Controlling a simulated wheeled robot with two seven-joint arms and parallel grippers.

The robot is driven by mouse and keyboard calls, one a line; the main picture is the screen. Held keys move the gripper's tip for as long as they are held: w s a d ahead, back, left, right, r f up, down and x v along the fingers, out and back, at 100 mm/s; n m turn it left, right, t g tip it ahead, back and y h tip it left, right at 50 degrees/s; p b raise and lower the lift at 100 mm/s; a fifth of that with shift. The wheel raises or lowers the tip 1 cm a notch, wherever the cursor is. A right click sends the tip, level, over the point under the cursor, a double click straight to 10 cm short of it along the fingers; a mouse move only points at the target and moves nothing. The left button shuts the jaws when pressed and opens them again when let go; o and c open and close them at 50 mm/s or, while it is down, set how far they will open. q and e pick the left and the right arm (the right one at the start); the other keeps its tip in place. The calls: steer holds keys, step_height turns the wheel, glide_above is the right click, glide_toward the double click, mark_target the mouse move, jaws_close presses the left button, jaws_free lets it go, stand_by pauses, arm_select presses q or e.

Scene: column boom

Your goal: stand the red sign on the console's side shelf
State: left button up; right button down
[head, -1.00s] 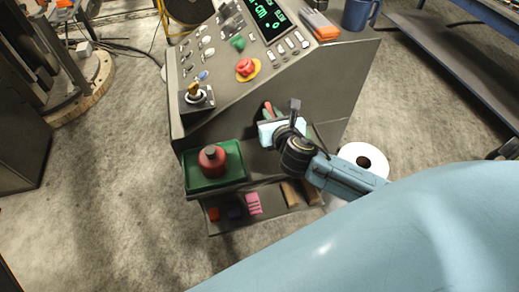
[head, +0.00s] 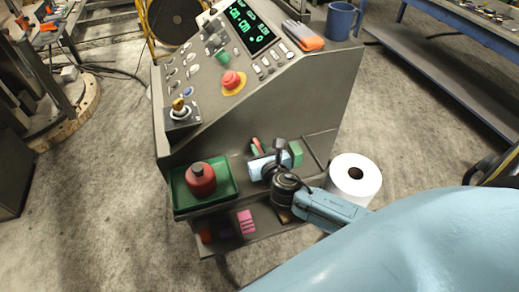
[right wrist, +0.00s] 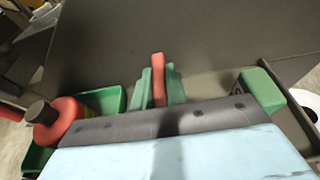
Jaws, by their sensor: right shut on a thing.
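The red sign (head: 256,146) shows as a narrow upright red strip above the side shelf (head: 317,156) on the console's front; it also shows in the right wrist view (right wrist: 158,68). My right gripper (head: 259,151) is shut on it, with a green finger on each side in the right wrist view (right wrist: 159,88). The sign's lower part is hidden by my gripper, so I cannot tell whether it touches the shelf. The console (head: 270,110) stands behind it. My left gripper is not in view.
A green tray (head: 231,187) with a red bottle (head: 200,180) is left of my gripper on the shelf. A green block (head: 296,153) is close on the right. A white roll (head: 355,180) stands farther right. A lower shelf (head: 270,232) holds small items.

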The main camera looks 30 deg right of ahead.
steer(key=c, duration=1.4)
jaws_free()
steer(key=p+v, duration=0.1)
steer(key=v, duration=1.1)
steer(key=s+d+f+m+g, duration=0.1)
steer(key=s+f+m+g, duration=0.3)
steer(key=f, duration=0.5)
steer(key=s+d+f+m+g+y, duration=0.1)
steer(key=s+f+m, duration=0.3)
steer(key=f, duration=0.5)
steer(key=s+d+f+m+g, duration=0.1)
steer(key=s+f+m+g, duration=0.2)
steer(key=f+m, duration=0.45)
steer(key=s+a+f+m+g+y, duration=0.1)
steer(key=s+a+f+m+g, duration=0.1)
steer(key=s+f+m, duration=0.5)
steer(key=s+a+f+m+g+y, duration=0.1)
steer(key=s+f+m, duration=0.6)
steer(key=s, duration=0.8)
steer(key=shift+a+f+m+g, duration=0.2)
steer(key=shift+a+m+g, duration=0.45)
steer(key=shift+a+g, duration=0.35)
steer(key=shift+s+d, duration=0.1)
